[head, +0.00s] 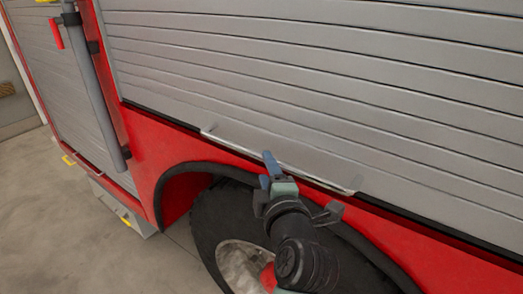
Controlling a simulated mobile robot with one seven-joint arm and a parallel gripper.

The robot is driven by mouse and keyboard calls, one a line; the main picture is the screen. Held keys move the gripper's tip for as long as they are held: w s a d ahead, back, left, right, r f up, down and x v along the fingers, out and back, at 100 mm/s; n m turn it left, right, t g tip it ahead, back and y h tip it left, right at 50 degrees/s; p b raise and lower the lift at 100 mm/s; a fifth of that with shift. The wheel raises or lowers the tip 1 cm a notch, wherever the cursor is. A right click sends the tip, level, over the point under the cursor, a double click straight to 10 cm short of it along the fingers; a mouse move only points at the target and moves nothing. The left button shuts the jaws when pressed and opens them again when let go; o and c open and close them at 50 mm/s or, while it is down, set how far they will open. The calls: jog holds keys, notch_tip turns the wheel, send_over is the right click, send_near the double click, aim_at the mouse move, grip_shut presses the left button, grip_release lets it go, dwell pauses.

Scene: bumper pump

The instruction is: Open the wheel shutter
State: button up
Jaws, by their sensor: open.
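The wheel shutter (330,75) is a grey slatted roller shutter above the wheel, and its bottom edge is down at the red body. A thin pale bar handle (225,138) runs along its lower edge. My gripper (268,170) is open at the middle of this bar, with its blue-grey fingers close to it. One finger shows in front of the shutter above the bar. I cannot tell whether the bar lies between the fingers or touches them. My gripper hides a short part of the bar.
A black tyre (213,222) sits under the dark-rimmed wheel arch (172,176) below my gripper. A grey vertical pole (97,85) and another slatted shutter (62,75) are at left. A yellow-marked step (125,210) juts out low. The concrete floor (45,235) at left is clear.

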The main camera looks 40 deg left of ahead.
aim_at(261, 158)
jog(key=shift+p+x, duration=0.85)
jog(key=shift+x, duration=2.25)
grip_shut()
